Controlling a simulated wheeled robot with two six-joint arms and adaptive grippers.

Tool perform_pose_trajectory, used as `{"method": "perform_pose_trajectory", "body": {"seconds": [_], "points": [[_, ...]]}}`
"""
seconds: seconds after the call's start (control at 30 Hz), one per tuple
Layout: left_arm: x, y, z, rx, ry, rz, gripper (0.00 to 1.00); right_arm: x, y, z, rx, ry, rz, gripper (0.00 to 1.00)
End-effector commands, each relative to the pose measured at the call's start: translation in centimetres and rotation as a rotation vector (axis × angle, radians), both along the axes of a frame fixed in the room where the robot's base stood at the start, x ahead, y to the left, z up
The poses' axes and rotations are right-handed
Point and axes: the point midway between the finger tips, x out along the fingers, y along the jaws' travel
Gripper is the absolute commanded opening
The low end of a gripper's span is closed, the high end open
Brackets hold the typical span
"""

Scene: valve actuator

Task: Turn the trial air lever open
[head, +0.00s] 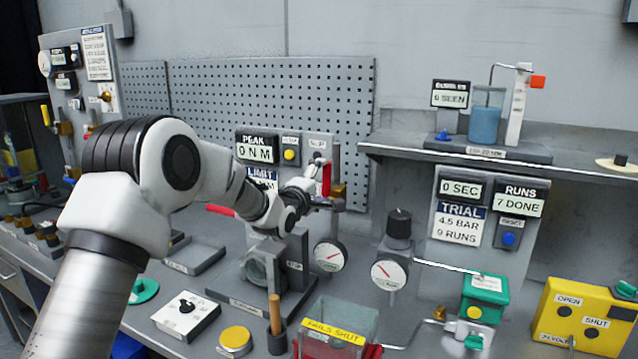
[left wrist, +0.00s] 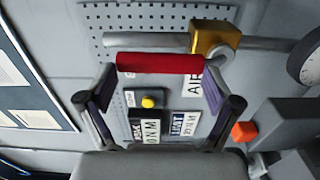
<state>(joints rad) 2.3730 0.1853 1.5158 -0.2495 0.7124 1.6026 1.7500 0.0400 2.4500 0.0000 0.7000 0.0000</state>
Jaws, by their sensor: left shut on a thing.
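The trial air lever (head: 327,180) is a red handle beside a brass valve body (head: 338,191) on a grey upright pipe. It stands upright, roughly along the pipe. In the left wrist view the red lever (left wrist: 160,63) lies across between my fingertips, with the brass valve (left wrist: 212,40) just beyond its right end. My left gripper (head: 318,176) is shut on the lever; it also shows in the left wrist view (left wrist: 160,80). My wrist and fingers hide part of the lever's surroundings in the head view. My right gripper is not in view.
The peak and limit panel (head: 258,150) stands behind my left wrist. Below are two round gauges (head: 330,255) and a clamp stand. A clear bin (head: 340,325), a green box (head: 485,297) and a yellow open/shut box (head: 585,315) occupy the front right.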

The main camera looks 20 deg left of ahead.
Motion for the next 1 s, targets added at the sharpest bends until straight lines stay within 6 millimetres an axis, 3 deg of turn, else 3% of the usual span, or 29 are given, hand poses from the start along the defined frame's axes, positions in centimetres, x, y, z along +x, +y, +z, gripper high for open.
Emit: {"method": "perform_pose_trajectory", "body": {"seconds": [0.1,0.13,0.17,0.57,0.67,1.0], "points": [[0.1,0.0,0.9,0.001,-0.017,0.0,0.28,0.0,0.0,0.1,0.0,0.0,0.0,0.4],[0.1,0.0,0.9,0.001,-0.017,0.0,0.97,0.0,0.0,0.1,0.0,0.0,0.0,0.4],[0.1,0.0,0.9,0.001,-0.017,0.0,1.0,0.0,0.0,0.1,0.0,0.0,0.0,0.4],[-0.6,0.0,0.4,0.001,-0.007,0.0,1.0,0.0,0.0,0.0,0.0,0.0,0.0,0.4],[-2.2,0.1,0.4,-0.001,-0.005,0.0,1.0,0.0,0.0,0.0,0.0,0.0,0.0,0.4],[-10.3,0.2,0.4,0.0,-0.009,-0.001,1.0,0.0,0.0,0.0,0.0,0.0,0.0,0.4]]}}
